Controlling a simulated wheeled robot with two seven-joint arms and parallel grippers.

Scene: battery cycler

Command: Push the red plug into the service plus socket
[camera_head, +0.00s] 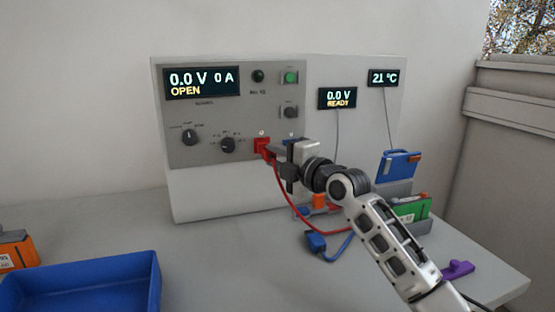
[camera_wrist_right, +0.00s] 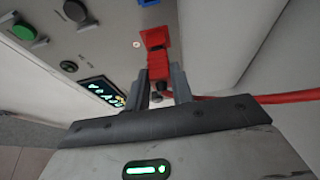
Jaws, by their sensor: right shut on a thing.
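My right gripper (camera_head: 273,152) is shut on the red plug at the front of the grey cycler panel. The red plug (camera_wrist_right: 157,64) sits between its two fingers in the right wrist view, with its front end up against the red socket (camera_wrist_right: 154,37). The red socket also shows in the head view (camera_head: 262,143), low on the panel's right half. Plug and socket look in line and touching; how deep the plug sits cannot be told. A red cable (camera_head: 286,200) runs from the plug down to the table. My left gripper is not in view.
A blue socket (camera_head: 291,140) is just right of the red one. The panel display (camera_head: 202,83) reads 0.0 V, 0 A, OPEN. A blue plug (camera_head: 316,241) with cable lies on the table. A blue bin (camera_head: 80,262) stands front left; a green battery (camera_head: 412,209) stands right.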

